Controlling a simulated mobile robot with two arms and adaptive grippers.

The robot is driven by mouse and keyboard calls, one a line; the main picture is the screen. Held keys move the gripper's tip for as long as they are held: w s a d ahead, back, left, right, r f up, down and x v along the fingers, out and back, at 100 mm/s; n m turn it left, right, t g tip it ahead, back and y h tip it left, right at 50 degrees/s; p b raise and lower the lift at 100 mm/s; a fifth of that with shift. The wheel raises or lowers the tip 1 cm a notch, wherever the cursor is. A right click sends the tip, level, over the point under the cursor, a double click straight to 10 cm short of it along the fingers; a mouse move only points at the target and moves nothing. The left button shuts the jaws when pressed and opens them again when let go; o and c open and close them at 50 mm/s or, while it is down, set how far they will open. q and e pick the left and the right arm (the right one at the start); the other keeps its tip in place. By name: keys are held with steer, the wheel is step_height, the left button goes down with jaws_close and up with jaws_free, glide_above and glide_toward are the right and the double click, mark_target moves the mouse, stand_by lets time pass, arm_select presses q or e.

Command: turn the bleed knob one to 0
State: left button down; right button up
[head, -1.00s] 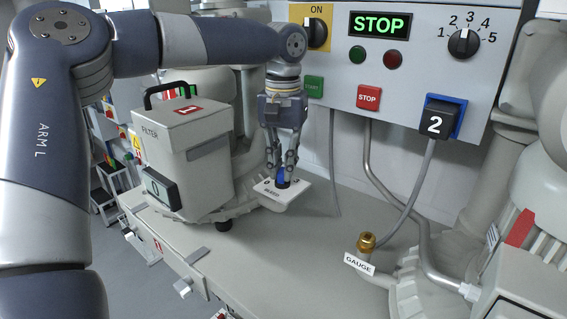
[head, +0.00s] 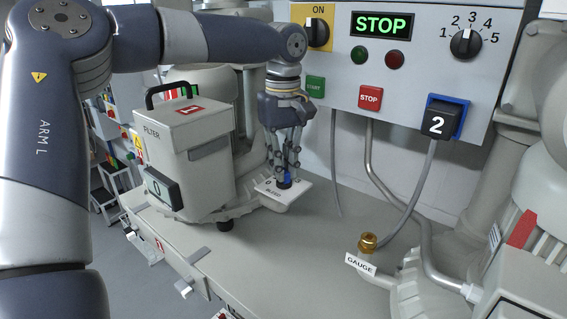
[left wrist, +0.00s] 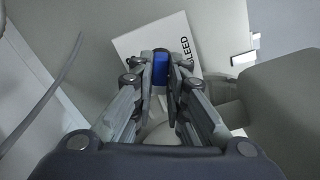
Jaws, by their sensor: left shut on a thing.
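The bleed knob (head: 284,181) is small and blue, on a white plate (head: 296,194) lettered BLEED, beside the filter box. In the left wrist view the blue knob (left wrist: 160,72) sits between my left fingers, with the plate (left wrist: 190,38) behind it. My left gripper (head: 283,172) points down and is shut on the knob. The fingers hide its sides, and I cannot read which mark it points to. A 0 shows on the plate near the knob in the head view. My right gripper is not in view.
The filter box (head: 190,150) stands just left of the plate. The control panel (head: 400,75) with its dial (head: 465,43) and buttons hangs behind. A brass fitting (head: 368,243) with a GAUGE tag (head: 360,265) is to the right. Bare bench top (head: 290,245) lies between.

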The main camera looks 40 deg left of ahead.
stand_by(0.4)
arm_select(q)
steer(key=c, duration=1.6)
jaws_free()
step_height(320, 180, up, 12)
steer(key=shift+f, duration=0.1)
